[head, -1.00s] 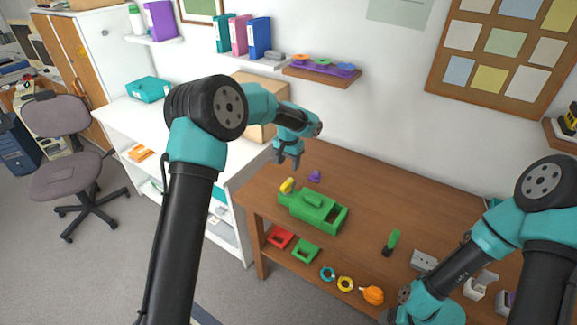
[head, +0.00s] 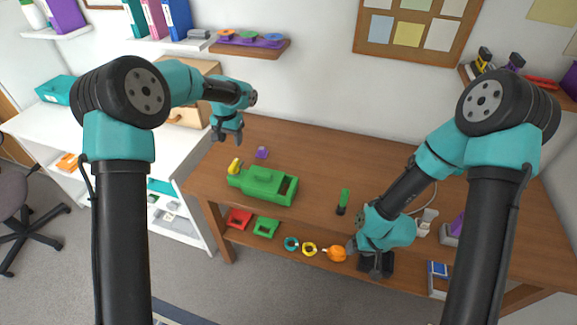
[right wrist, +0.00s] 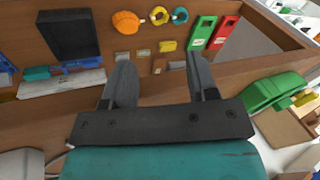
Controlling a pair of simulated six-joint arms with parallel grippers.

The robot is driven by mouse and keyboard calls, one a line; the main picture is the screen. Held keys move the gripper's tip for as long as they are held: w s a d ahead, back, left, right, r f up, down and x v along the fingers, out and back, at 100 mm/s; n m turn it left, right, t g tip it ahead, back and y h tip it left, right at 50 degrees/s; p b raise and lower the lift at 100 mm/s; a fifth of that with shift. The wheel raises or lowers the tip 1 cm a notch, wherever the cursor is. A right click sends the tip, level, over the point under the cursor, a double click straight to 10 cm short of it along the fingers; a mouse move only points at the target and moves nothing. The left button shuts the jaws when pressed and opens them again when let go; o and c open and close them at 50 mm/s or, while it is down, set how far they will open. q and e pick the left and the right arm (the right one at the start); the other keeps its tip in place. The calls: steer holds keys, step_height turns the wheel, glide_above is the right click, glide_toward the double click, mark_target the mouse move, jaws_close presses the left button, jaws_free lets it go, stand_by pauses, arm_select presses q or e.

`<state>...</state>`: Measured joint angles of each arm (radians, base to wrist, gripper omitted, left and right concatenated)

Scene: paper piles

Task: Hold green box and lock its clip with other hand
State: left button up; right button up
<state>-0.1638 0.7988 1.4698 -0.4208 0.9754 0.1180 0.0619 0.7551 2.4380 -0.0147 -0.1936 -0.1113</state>
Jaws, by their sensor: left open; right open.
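The green box (head: 262,187) sits on the left part of the wooden table, with a raised part on top and an opening at its right end. It also shows at the right edge of the right wrist view (right wrist: 275,92). Its clip cannot be made out clearly. My left gripper (head: 226,138) is open and empty above the table, behind and left of the box. My right gripper (head: 376,272) is open at the table's front edge, well right of the box. Its two fingers show apart and empty in the right wrist view (right wrist: 160,85).
A yellow object (head: 234,166) and a small purple object (head: 262,153) lie near the box. A green-and-black upright item (head: 343,201) stands between the box and my right arm. A lower shelf holds a red tray (head: 238,219), a green tray (head: 265,227) and an orange item (head: 335,254).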

steer(key=w+a+r+n+t, duration=0.1)
steer(key=w+a+r+n, duration=0.15)
steer(key=w+r, duration=0.55)
step_height(320, 180, up, 5)
steer(key=m+g+h, duration=0.3)
steer(key=m, duration=0.3)
glide_above(292, 187)
steer(key=shift+s+d, duration=0.1)
steer(key=shift+d, duration=0.3)
steer(key=shift+w+a+h, duration=0.2)
steer(key=shift+a+h, duration=0.2)
step_height(292, 187, down, 12)
steer(key=shift+c, duration=0.2)
